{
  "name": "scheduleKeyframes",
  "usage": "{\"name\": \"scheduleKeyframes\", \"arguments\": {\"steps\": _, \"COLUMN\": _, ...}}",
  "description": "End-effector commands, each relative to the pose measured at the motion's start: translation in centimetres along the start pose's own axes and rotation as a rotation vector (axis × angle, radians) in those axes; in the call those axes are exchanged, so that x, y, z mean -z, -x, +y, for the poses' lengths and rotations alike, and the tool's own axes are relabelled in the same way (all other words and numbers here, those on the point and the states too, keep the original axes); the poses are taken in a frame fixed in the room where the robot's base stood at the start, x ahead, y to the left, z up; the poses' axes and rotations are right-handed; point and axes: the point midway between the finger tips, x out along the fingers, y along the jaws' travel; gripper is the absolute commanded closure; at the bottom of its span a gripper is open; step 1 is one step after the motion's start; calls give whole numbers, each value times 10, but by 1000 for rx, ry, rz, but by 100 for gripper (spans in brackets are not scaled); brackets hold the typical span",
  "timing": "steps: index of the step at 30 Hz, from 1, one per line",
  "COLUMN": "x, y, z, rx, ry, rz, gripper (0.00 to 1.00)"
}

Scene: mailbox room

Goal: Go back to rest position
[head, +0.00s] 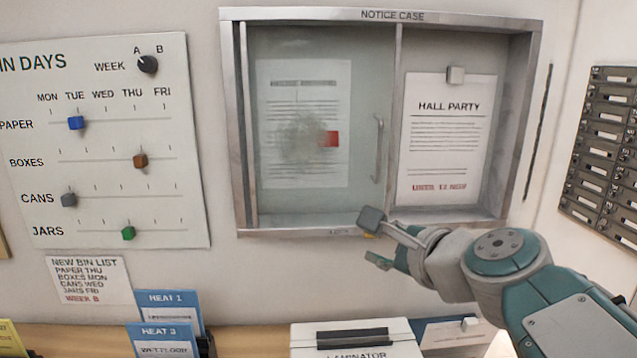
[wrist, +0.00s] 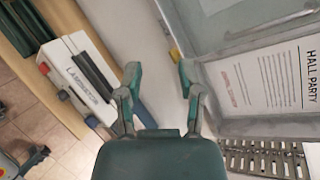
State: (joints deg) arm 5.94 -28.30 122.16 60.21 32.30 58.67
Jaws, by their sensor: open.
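My gripper (head: 375,240) is open and empty in front of the lower edge of the notice case (head: 300,232), near its middle. In the wrist view my gripper (wrist: 158,82) shows its two fingers spread, with nothing between them. The glass pane (head: 265,150) of the case covers the left half, with a handle (head: 378,148) on its right edge. A smudge and a red patch (head: 328,139) show at the left sheet.
A bin days board (head: 110,90) with sliders hangs at the left, above a new bin list (head: 90,280). A laminator (head: 350,335) and blue leaflets (head: 165,325) stand on the wooden shelf (head: 255,340). Metal mailboxes (head: 605,150) are at the right.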

Motion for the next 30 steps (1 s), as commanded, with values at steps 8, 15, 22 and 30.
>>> {"name": "scheduleKeyframes", "arguments": {"steps": 8, "x": 45, "y": 33, "z": 119, "rx": -406, "ry": 912, "rz": 51, "gripper": 52}}
{"name": "scheduleKeyframes", "arguments": {"steps": 15, "x": 100, "y": 76, "z": 188, "rx": -788, "ry": 1572, "rz": -22, "gripper": 52}}
{"name": "scheduleKeyframes", "arguments": {"steps": 22, "x": 121, "y": 92, "z": 204, "rx": -932, "ry": 1780, "rz": -72, "gripper": 52}}
{"name": "scheduleKeyframes", "arguments": {"steps": 30, "x": 121, "y": 92, "z": 203, "rx": -931, "ry": 1779, "rz": -71, "gripper": 52}}
